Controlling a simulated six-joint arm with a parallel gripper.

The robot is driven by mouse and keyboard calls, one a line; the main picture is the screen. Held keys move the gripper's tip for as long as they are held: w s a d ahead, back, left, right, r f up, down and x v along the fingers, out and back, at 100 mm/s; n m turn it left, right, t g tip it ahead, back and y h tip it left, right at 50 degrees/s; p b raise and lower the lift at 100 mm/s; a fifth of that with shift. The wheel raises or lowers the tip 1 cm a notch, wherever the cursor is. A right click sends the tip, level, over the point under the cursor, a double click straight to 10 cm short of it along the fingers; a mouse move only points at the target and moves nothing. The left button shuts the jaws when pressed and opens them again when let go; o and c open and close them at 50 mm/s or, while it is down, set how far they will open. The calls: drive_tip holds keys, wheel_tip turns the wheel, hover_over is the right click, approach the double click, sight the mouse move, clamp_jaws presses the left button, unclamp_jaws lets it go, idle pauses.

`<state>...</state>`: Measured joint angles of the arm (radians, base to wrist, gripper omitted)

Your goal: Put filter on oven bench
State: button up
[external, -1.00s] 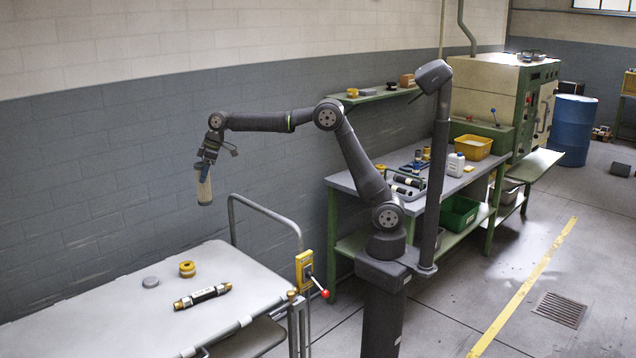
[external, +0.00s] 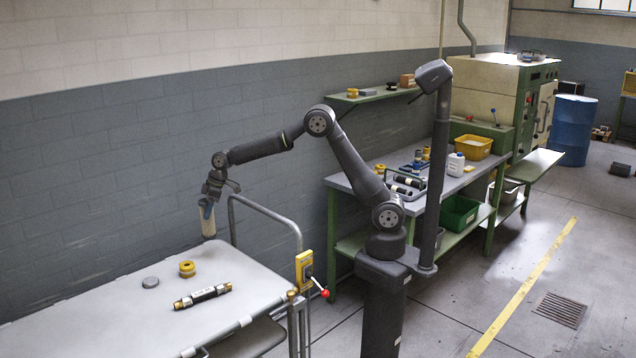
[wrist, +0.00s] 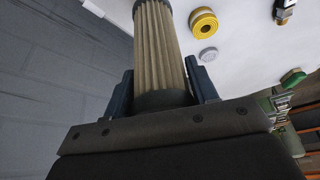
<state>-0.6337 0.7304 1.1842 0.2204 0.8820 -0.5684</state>
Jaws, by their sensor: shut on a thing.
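The filter (external: 208,222) is a pale pleated cylinder with dark ends. It hangs upright under my gripper (external: 208,204) at the far edge of the grey cart top. In the wrist view the filter (wrist: 160,45) sits between the two blue fingers of my gripper (wrist: 162,92), which is shut on it. I cannot tell whether its lower end touches the cart. The oven bench, seemingly the green-edged shelf (external: 538,165) in front of the cream and green oven (external: 490,85), is at the far right, away from my gripper.
On the cart top (external: 110,320) are a yellow ring (external: 187,269), a grey disc (external: 150,282) and a dark brass-ended fitting (external: 203,295). The cart's rail (external: 265,208) rises beside the filter. A workbench (external: 345,184) carries bins, bottles and parts.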

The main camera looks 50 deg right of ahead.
sight(210, 229)
wheel_tip(210, 229, down, 9)
drive_tip(key=shift+f, duration=0.1)
idle(0.3)
drive_tip(key=shift+f, duration=0.15)
drive_tip(key=o, duration=1)
drive_tip(key=shift+o, duration=0.2)
drive_tip(key=shift+o, duration=0.5)
drive_tip(key=v, duration=1.7)
drive_tip(key=shift+s+d, duration=0.15)
drive_tip(key=shift+s, duration=0.15)
